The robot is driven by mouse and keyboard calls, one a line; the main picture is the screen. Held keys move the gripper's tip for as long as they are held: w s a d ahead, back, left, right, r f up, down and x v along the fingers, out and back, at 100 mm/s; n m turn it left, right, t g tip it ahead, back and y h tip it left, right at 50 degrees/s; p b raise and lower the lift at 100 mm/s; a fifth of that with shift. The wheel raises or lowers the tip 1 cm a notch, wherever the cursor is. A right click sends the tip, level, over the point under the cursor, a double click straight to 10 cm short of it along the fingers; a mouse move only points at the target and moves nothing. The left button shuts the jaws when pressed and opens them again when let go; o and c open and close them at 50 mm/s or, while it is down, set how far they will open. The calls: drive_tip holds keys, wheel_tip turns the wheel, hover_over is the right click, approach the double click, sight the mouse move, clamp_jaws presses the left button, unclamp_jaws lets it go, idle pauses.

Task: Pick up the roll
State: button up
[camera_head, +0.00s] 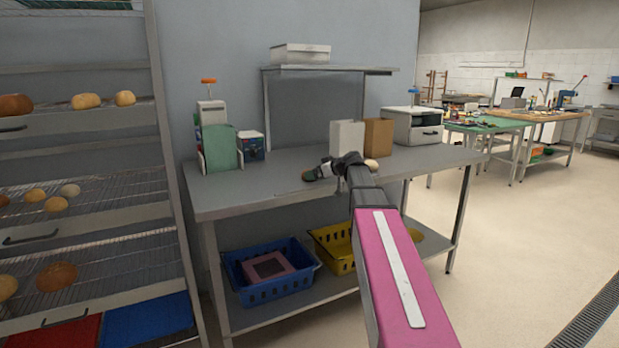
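A small tan roll (371,164) lies on the grey metal table (255,188), just right of my arm's wrist, which partly hides it. My gripper (325,172) is over the middle of the table, to the left of that roll. It is small and dark here, and I cannot tell whether its fingers are open or shut. A small green and reddish item (309,176) shows at its left end; I cannot make out what it is. More bread shows on the rack at the left, including a roll (87,101) on an upper shelf and a darker round loaf (57,276) lower down.
A white bag (346,138) and a brown bag (378,137) stand behind my wrist. A slicer-like machine (213,140) stands at the table's left, a grey box appliance (417,125) at its right. A blue crate (270,293) and a yellow crate (330,248) sit below. Floor is clear at right.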

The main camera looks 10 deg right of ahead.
drive_tip(key=x, duration=0.2)
drive_tip(key=shift+w+a+f, duration=0.15)
drive_tip(key=shift+w+a, duration=0.05)
drive_tip(key=shift+a, duration=0.05)
drive_tip(key=c, duration=1)
